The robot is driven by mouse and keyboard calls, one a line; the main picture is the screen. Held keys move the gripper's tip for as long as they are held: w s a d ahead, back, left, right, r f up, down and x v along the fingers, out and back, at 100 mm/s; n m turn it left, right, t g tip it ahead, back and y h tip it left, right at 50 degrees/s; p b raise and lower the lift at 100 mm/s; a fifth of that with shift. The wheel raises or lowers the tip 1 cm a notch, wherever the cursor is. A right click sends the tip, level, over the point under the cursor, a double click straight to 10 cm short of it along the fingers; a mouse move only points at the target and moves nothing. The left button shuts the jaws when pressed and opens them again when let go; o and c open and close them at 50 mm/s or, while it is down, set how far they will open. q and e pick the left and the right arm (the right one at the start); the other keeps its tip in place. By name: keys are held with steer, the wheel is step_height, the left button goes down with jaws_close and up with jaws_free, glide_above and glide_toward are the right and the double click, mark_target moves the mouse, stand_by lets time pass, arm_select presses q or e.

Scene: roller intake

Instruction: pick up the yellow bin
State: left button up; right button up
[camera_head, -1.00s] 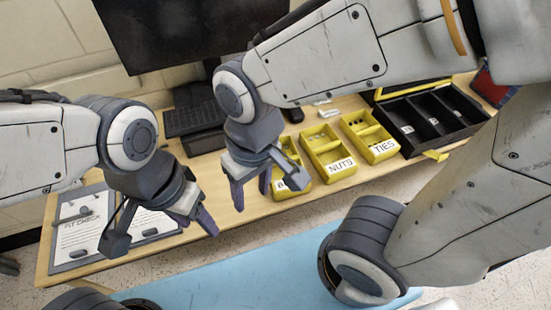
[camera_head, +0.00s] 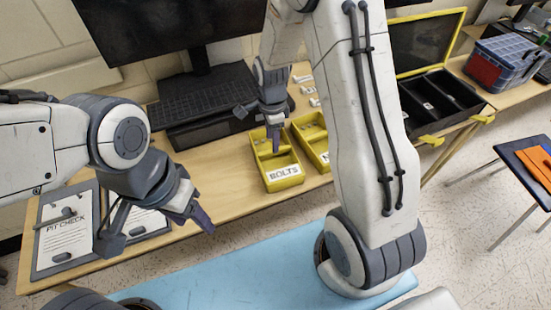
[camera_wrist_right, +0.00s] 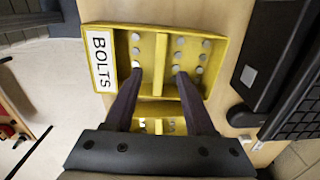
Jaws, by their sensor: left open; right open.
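A yellow bin labelled BOLTS (camera_head: 283,186) stands on the wooden table in the head view. It also shows in the right wrist view (camera_wrist_right: 161,48), with small bolts in its compartments. My right gripper (camera_head: 274,140) is open over this bin, pointing down. In the right wrist view its two fingers (camera_wrist_right: 160,75) are apart and overlap the bin; contact cannot be told. A second yellow bin (camera_head: 312,143) stands just to the right, partly hidden by my right arm. My left gripper (camera_head: 157,231) is open and empty over the table's front left, near the clipboard.
A keyboard (camera_head: 200,95) and monitor (camera_head: 150,25) are behind. A clipboard (camera_head: 62,262) lies at the left. A black open case (camera_head: 440,105) with yellow latches stands at the right, beside a blue-grey box (camera_head: 510,62). A stool (camera_head: 505,190) stands on the floor.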

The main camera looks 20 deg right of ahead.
mark_target(275, 157)
steer(key=f, duration=0.5)
steer(key=shift+d+f, duration=0.25)
steer(key=shift+f, duration=0.15)
jaws_close()
stand_by(1.1)
